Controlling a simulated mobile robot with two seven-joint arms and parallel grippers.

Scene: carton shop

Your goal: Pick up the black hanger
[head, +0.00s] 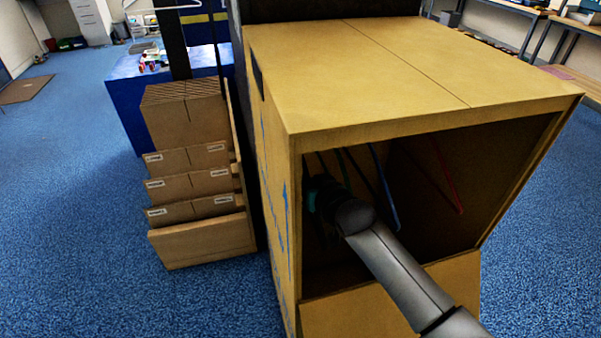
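A large tan carton (380,65) stands open at the front, with several thin hangers hanging inside. A red hanger (446,175), a blue hanger (386,190) and a green hanger (343,168) show. A thin dark line (360,172) between the green and blue ones may be the black hanger, but the shadow makes this unclear. My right arm comes in from the lower right and reaches into the opening. My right gripper (318,194) is at the left inside the carton, dark and mostly hidden; its fingers cannot be made out. My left gripper is out of view.
The carton's left wall and top edge lie close to my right arm. A cardboard rack (205,243) with folded cartons stands left of it. A blue table (125,100) is behind the rack. Blue floor (70,220) is free at the left.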

